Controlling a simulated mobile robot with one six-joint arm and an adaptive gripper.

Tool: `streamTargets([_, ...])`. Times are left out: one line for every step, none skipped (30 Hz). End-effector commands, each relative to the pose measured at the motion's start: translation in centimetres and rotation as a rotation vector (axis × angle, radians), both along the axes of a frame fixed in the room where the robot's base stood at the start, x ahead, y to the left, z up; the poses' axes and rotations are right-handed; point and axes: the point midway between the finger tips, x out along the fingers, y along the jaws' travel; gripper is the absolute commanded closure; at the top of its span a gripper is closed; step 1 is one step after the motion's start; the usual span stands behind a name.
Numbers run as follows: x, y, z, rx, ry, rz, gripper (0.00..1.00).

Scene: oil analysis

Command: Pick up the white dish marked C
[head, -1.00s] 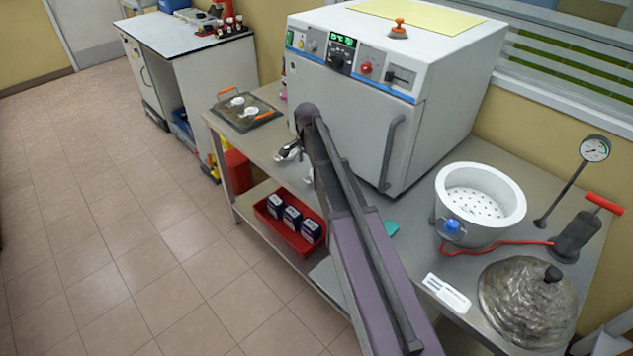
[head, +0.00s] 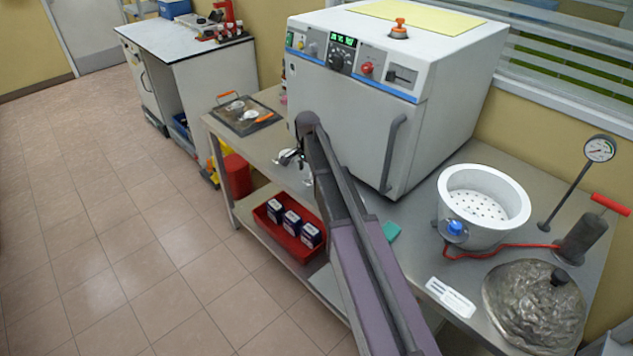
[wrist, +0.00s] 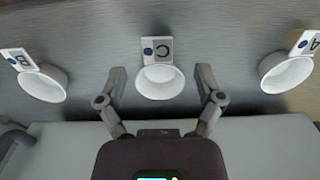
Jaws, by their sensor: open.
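The white dish marked C (wrist: 160,82) is in the upper middle of the wrist view. Its tab has a blue dot and a C that reads upside down. My gripper (wrist: 160,75) is open, with one finger in the picture on each side of this dish. The fingers look apart from it; the gap in depth is hard to tell. In the head view my gripper (head: 289,158) is small, over the steel bench in front of the white oven, and the dish letters cannot be read there.
A dish marked B (wrist: 43,84) is to the left in the wrist view and one marked A (wrist: 286,73) to the right. The white oven (head: 345,110) stands close behind my arm. A dark tray (head: 258,125) lies at the bench's left end. A white pot (head: 470,235) stands right.

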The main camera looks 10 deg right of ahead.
Motion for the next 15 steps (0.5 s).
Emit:
streamTargets([0.0, 0.0, -0.7, 0.000, 0.000, 0.000, 0.14])
streamTargets([-0.1, -0.1, -1.0, 0.000, 0.000, 0.000, 0.14])
streamTargets([-0.1, -0.1, -1.3, 0.000, 0.000, 0.000, 0.14])
streamTargets([-0.1, -0.1, -1.5, 0.000, 0.000, 0.000, 0.14])
streamTargets([-0.1, -0.1, -1.8, 0.000, 0.000, 0.000, 0.14])
streamTargets([-0.1, -0.2, -2.1, 0.000, 0.000, 0.000, 0.14])
streamTargets([-0.2, -0.2, -2.3, 0.000, 0.000, 0.000, 0.14])
streamTargets([-0.2, -0.2, -2.6, 0.000, 0.000, 0.000, 0.14])
streamTargets([-0.2, -0.2, -2.9, 0.000, 0.000, 0.000, 0.14])
streamTargets([-0.1, -0.2, -3.1, 0.000, 0.000, 0.000, 0.14])
streamTargets([-0.1, -0.2, -3.3, 0.000, 0.000, 0.000, 0.14])
streamTargets([-0.1, -0.2, -3.5, 0.000, 0.000, 0.000, 0.14])
streamTargets([-0.1, -0.2, -3.7, 0.000, 0.000, 0.000, 0.14])
streamTargets([-0.1, -0.2, -3.9, 0.000, 0.000, 0.000, 0.14])
streamTargets([-0.1, -0.2, -4.0, 0.000, 0.000, 0.000, 0.14])
